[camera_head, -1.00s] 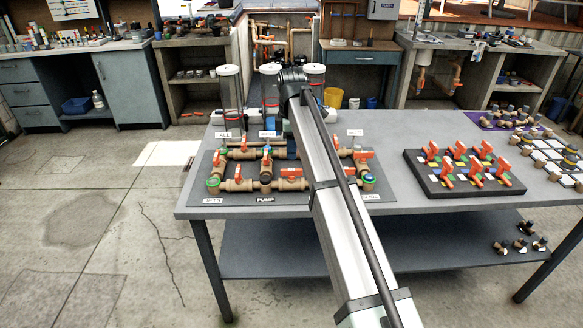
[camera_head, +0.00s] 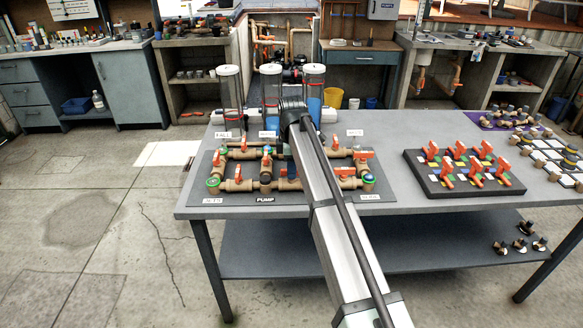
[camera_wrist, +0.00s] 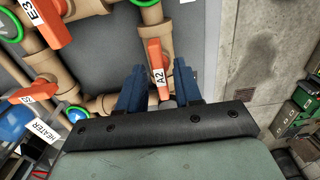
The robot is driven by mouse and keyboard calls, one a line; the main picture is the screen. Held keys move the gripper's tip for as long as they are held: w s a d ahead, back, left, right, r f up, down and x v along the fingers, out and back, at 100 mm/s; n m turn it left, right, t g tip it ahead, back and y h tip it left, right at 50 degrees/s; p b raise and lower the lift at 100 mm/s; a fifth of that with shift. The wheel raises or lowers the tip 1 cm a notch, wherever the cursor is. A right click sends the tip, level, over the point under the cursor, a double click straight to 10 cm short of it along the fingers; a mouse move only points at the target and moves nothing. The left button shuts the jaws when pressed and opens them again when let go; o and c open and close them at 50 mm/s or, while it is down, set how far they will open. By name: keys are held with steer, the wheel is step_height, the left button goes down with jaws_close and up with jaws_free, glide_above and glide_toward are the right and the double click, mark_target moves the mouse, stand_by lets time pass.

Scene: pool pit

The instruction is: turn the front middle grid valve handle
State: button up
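The pipe grid stands on a dark board (camera_head: 232,199) on the grey table.
An orange handle marked E3 (camera_wrist: 46,22) and a HEATER sign (camera_wrist: 36,131) are close by. Clear tanks (camera_head: 231,100) stand behind the grid. A black board (camera_head: 432,183) with several orange handles lies to the right. Bare table (camera_head: 392,185) lies between the boards.

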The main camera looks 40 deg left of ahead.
jaws_close()
steer(key=shift+m, duration=0.3)
steer(key=m, duration=1.3)
steer(key=shift+m, duration=2.1)
